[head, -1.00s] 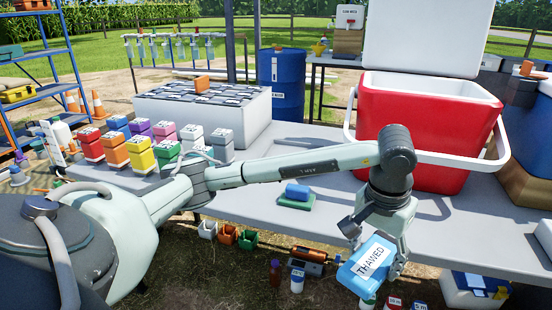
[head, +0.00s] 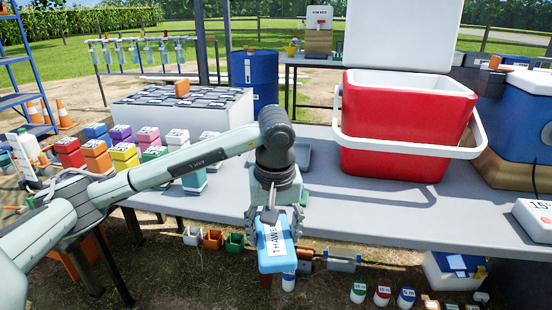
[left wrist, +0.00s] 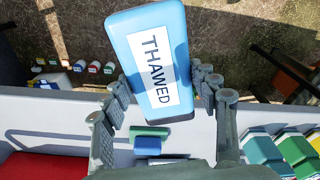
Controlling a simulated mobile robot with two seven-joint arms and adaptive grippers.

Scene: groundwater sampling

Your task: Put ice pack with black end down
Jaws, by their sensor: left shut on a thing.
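A blue ice pack (head: 278,254) with a white label reading THAWED is in my left gripper (head: 274,222). It hangs in front of the table's front edge, above the ground. In the left wrist view the pack (left wrist: 150,60) sits between the two fingers of the left gripper (left wrist: 162,100), label facing the camera. My right gripper is not in view.
A grey table (head: 400,212) spans the middle. An open red cooler (head: 405,125) stands on it, with coloured bottles (head: 98,158) to the left. A blue-green block (left wrist: 148,145) lies on the table in the wrist view. Small bottles (head: 382,296) stand below the front edge.

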